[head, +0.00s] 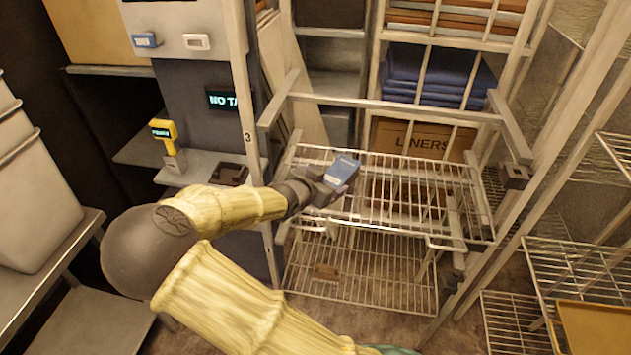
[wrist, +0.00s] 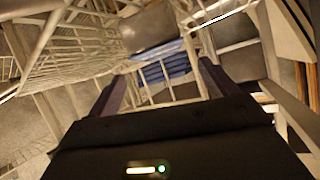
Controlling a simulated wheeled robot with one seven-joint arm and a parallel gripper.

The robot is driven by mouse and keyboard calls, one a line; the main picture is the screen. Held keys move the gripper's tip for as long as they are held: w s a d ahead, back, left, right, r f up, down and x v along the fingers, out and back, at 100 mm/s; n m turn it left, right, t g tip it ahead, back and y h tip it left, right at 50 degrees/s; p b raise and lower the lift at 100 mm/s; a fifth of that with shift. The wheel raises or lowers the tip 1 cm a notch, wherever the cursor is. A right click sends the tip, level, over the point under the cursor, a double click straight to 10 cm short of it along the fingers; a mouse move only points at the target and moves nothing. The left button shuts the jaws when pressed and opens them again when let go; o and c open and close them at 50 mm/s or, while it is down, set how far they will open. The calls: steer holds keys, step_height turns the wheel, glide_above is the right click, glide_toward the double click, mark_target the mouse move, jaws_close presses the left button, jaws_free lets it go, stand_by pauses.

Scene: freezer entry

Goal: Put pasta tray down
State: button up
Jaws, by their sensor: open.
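The pasta tray appears to be the small pale box with a blue top (head: 342,168). It is at the left part of the upper wire shelf (head: 420,215) of the cart, slightly tilted in the head view. My gripper (head: 322,188) is just left of it, at its near side. In the wrist view my gripper (wrist: 162,75) has its two dark fingers spread apart, with nothing clearly between them. A grey flat surface (wrist: 150,28) beyond them may be the tray; I cannot tell. My gripper partly hides the tray's near side, so contact is unclear.
Raised side rails and posts surround the cart. A yellow scanner (head: 162,132) stands left. The upper shelf's right side is clear.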

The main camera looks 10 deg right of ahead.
steer(key=p+v, duration=0.2)
steer(key=v, duration=0.3)
steer(key=shift+s, duration=0.1)
steer(key=shift+f, duration=0.1)
stand_by(0.5)
